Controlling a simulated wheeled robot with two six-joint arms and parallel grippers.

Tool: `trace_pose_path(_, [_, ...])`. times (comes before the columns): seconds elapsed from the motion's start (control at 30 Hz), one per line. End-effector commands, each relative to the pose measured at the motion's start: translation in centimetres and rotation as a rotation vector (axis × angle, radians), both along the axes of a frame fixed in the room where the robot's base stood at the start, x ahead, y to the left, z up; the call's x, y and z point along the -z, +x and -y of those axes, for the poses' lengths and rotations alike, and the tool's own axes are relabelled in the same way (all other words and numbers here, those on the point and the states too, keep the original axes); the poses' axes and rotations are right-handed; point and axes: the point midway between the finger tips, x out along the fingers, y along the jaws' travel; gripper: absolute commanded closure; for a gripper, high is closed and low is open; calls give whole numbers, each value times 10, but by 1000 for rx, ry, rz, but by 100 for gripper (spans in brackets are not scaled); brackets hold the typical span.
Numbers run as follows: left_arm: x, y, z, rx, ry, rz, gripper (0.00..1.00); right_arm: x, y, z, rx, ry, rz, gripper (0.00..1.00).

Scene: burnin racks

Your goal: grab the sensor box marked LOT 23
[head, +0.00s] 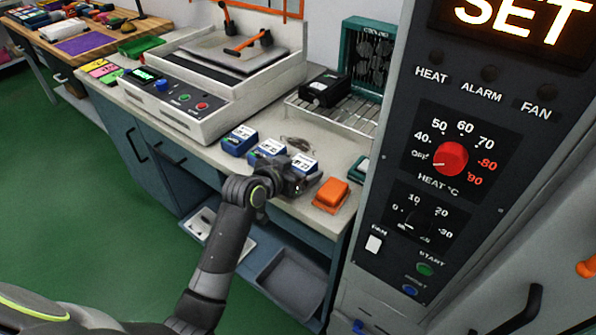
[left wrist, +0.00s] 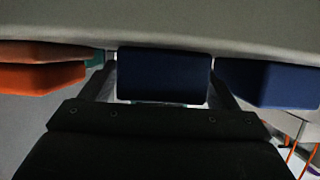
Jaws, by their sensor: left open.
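Three blue boxes with white labels stand in a row on the bench. The right one (head: 304,163) has a label that seems to end in 23; the middle box (head: 267,149) and left box (head: 240,138) have labels too small to read surely. My left gripper (head: 297,182) is at the front of the right box and hides its lower part. In the left wrist view, my open left gripper (left wrist: 161,88) has a finger on each side of a blue box (left wrist: 162,75). I cannot tell whether the fingers touch it. My right gripper is not in view.
An orange box (head: 331,194) lies close right of my gripper; it shows at left in the wrist view (left wrist: 40,77). Another blue box (left wrist: 268,83) is close on the other side. A wire rack (head: 345,115) stands behind, and a tall control panel (head: 470,150) at right.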

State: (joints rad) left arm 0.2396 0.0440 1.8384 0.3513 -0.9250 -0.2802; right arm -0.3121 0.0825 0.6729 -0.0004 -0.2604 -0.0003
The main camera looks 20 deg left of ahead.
Motion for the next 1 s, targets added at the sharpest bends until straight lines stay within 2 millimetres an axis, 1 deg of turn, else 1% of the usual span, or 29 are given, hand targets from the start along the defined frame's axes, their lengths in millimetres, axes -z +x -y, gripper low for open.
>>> trace_pose_path(0.17, [0, 0, 0, 0, 0, 0, 18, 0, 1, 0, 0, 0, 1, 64])
trace_pose_path(0.57, [0, 0, 0, 0, 0, 0, 71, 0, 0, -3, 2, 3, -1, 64])
trace_pose_path(0.77, [-1, 0, 0, 0, -1, 2, 71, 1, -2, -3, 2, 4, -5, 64])
trace_pose_path(0.83, [-4, 0, 0, 0, 0, 3, 71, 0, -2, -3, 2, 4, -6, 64])
trace_pose_path(0.93, [-17, 1, 0, 2, 0, 5, 71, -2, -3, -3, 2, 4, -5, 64])
trace_pose_path(1.0, [-30, 1, 0, 2, 0, 7, 71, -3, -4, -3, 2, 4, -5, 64])
